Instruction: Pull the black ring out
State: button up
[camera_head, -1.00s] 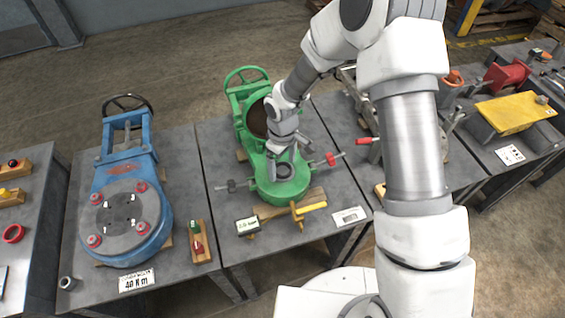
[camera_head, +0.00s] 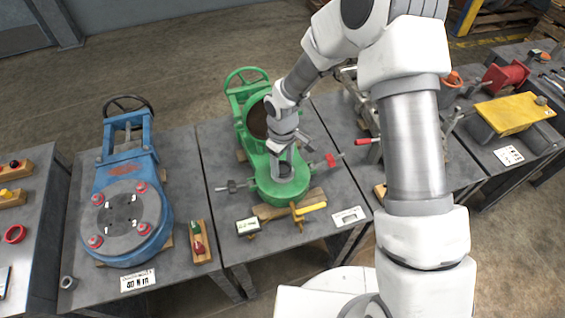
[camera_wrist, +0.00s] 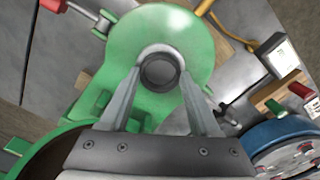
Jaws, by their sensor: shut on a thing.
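The black ring (camera_wrist: 158,71) is a dark round ring in the bore at the end of the green valve body (camera_wrist: 190,32). In the head view the green valve body (camera_head: 303,187) lies on the middle table, and the ring shows only partly below my gripper (camera_head: 284,169). In the wrist view my gripper (camera_wrist: 160,77) has one finger on each side of the ring and is shut on it. The ring still sits in the bore. Its lower edge and the finger contacts are hard to make out.
Clamps with a red handle (camera_head: 331,160) and a dark handle (camera_head: 232,186) flank the green body. A wooden block (camera_head: 265,211) and a yellow-handled tool (camera_head: 312,207) lie in front. A blue valve (camera_head: 125,180) stands on the left table.

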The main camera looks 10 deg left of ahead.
jog(key=shift+r+p, duration=0.8)
jog(key=shift+r, duration=0.55)
